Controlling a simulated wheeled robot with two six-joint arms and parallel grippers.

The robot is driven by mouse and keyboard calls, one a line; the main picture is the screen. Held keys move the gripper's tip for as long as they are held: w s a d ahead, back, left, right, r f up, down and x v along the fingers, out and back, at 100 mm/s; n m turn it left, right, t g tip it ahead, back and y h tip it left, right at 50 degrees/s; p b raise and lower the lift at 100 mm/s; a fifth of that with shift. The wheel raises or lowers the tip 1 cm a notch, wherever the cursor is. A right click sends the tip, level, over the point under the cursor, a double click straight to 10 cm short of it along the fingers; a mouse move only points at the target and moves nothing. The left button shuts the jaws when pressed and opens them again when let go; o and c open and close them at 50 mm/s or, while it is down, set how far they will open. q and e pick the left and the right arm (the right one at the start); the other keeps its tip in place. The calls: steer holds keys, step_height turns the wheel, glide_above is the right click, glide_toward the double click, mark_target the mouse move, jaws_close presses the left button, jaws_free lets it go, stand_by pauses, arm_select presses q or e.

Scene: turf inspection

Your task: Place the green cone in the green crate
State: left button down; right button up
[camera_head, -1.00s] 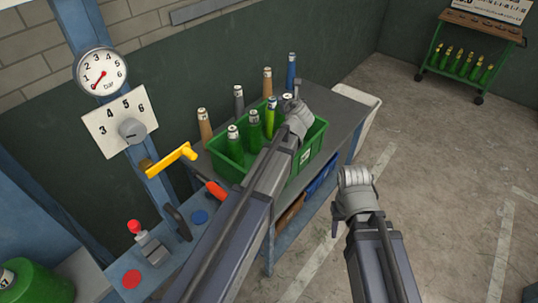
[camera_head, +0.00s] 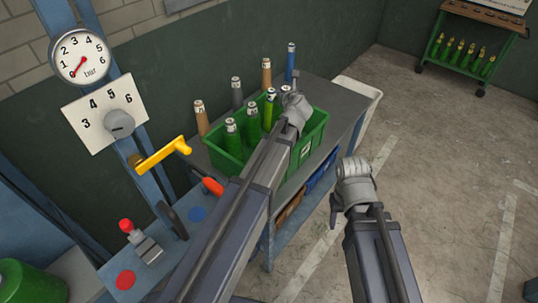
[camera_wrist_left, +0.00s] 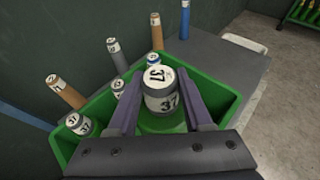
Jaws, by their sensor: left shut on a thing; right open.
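The green crate (camera_head: 296,153) stands on a grey bench, with several green cones (camera_head: 232,140) with white-labelled tops upright in it. My left gripper (camera_head: 289,95) is over the crate's far right part. In the left wrist view its fingers are shut around the white "37" top of a green cone (camera_wrist_left: 162,122), which looks upright within the crate's outline. The crate's rim (camera_wrist_left: 218,90) shows there too. I cannot tell whether that cone touches the crate floor. My right gripper (camera_head: 353,168) is open and empty over the floor, its fingers mostly hidden.
Brown, grey and blue (camera_head: 291,62) cones stand on the bench (camera_head: 327,96) behind the crate. At left are a dial gauge (camera_head: 82,57), a yellow crank (camera_head: 163,155) and a red-knobbed lever (camera_head: 126,225). A green rack (camera_head: 470,45) stands far right. The floor at right is clear.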

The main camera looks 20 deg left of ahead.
arm_select(q)
steer(key=shift+f+b, duration=2)
steer(key=shift+f, duration=0.35)
step_height(320, 180, down, 10)
steer(key=b, duration=1)
steer(key=shift+c, duration=1.6)
jaws_free()
steer(key=shift+s, duration=0.1)
